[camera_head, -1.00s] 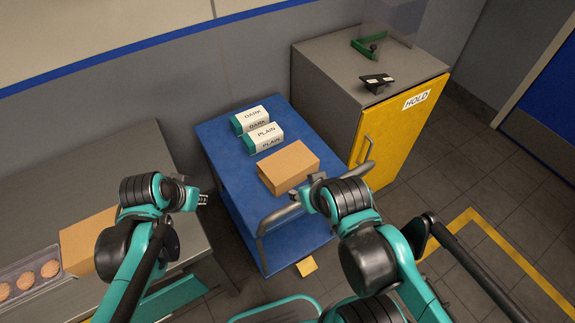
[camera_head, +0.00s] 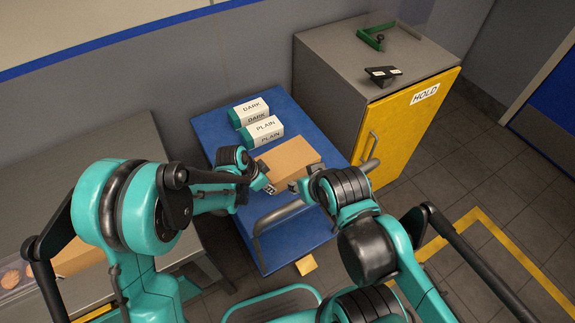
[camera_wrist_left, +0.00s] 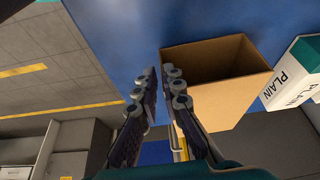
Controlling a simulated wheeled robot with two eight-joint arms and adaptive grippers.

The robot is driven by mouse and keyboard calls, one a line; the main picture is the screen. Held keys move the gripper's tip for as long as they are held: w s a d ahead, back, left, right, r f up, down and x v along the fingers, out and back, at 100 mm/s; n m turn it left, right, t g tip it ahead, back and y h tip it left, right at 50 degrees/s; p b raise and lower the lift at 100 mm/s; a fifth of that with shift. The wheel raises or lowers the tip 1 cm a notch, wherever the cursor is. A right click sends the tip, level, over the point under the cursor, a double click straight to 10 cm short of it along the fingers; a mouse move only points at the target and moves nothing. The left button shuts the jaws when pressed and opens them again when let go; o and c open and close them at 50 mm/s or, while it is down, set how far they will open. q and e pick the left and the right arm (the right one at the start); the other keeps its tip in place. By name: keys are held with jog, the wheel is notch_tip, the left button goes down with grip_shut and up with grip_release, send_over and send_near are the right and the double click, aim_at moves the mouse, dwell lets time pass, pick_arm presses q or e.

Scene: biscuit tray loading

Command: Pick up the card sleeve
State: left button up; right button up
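The brown card sleeve (camera_head: 290,160) lies on the blue cart top. The left wrist view shows its open, hollow end (camera_wrist_left: 215,58). My left gripper (camera_head: 267,180) is at the sleeve's near left corner. In the left wrist view its two fingers (camera_wrist_left: 163,92) are apart, with the sleeve's edge close to the right finger; contact cannot be told. My right gripper (camera_head: 301,187) is by the sleeve's near right side, mostly hidden by its own wrist, so its opening cannot be seen.
White and teal packs marked DARK (camera_head: 249,112) and PLAIN (camera_head: 262,131) stand behind the sleeve. The cart's blue top (camera_head: 215,135) is clear at left. A grey cabinet with a yellow HOLD door (camera_head: 405,125) stands right. A grey bench (camera_head: 60,165) is at left.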

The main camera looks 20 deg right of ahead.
aim_at(275, 195)
pick_arm(q)
jog(key=b+x, duration=0.2)
jog(key=x, duration=0.3)
jog(key=shift+w, duration=0.1)
pick_arm(e)
notch_tip(275, 195, down, 3)
jog(key=shift+r, duration=0.15)
pick_arm(q)
jog(key=shift+a, duration=0.1)
pick_arm(e)
jog(key=shift+r, duration=0.1)
pick_arm(q)
grip_shut()
jog(key=shift+r, duration=0.15)
